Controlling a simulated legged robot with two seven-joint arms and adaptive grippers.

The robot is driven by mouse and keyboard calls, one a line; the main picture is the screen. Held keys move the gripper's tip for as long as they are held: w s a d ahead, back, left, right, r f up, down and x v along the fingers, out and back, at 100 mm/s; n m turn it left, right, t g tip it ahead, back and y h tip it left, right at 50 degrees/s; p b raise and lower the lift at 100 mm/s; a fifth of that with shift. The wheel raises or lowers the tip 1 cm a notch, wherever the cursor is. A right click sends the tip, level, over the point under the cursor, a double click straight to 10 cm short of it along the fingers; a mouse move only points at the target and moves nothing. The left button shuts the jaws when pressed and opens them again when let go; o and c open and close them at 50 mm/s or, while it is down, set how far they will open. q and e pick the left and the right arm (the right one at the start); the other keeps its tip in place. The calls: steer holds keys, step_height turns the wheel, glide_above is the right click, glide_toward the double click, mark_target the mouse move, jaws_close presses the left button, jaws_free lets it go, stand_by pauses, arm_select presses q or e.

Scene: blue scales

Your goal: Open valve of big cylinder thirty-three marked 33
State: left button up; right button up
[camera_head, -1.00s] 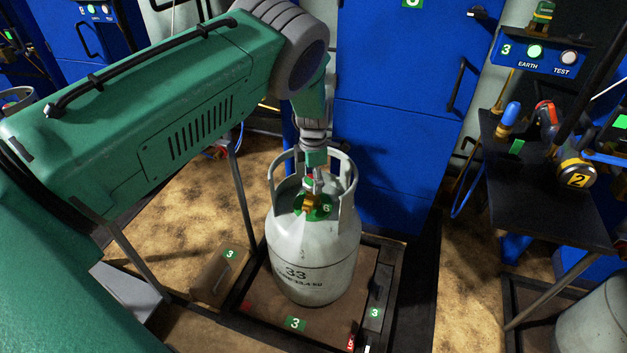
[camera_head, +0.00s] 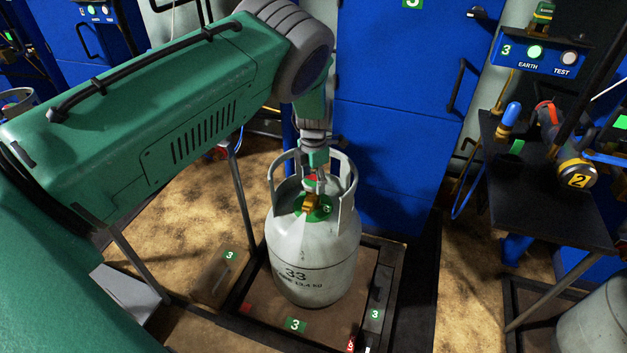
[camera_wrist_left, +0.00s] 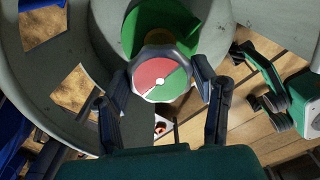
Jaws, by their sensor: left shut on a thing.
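The big pale grey cylinder (camera_head: 312,255) marked 33 stands upright in the head view, with a collar guard around its top. A brass valve body (camera_head: 310,204) sits inside the collar above a green disc. My left gripper (camera_head: 314,182) reaches down into the collar from above. In the left wrist view, its two dark fingers (camera_wrist_left: 160,80) are shut on the valve handwheel (camera_wrist_left: 152,76), with a red and green face between them. The handwheel is mostly hidden by the gripper in the head view.
The cylinder stands on a low platform with a dark frame (camera_head: 385,285). A blue cabinet (camera_head: 400,110) stands behind. A dark stand (camera_head: 545,215) with hose fittings is at right. A green-and-dark jointed part (camera_wrist_left: 268,85) shows at the wrist view's right.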

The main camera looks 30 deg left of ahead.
mark_target(314, 179)
arm_select(q)
steer(key=o, duration=1.2)
steer(key=shift+w+r, duration=0.2)
steer(key=shift+w, duration=0.1)
steer(key=shift+c, duration=0.2)
steer(key=shift+f, duration=0.1)
steer(key=shift+s, duration=0.1)
steer(key=shift+r, duration=0.3)
step_height(314, 179, up, 11)
steer(key=shift+r, duration=0.1)
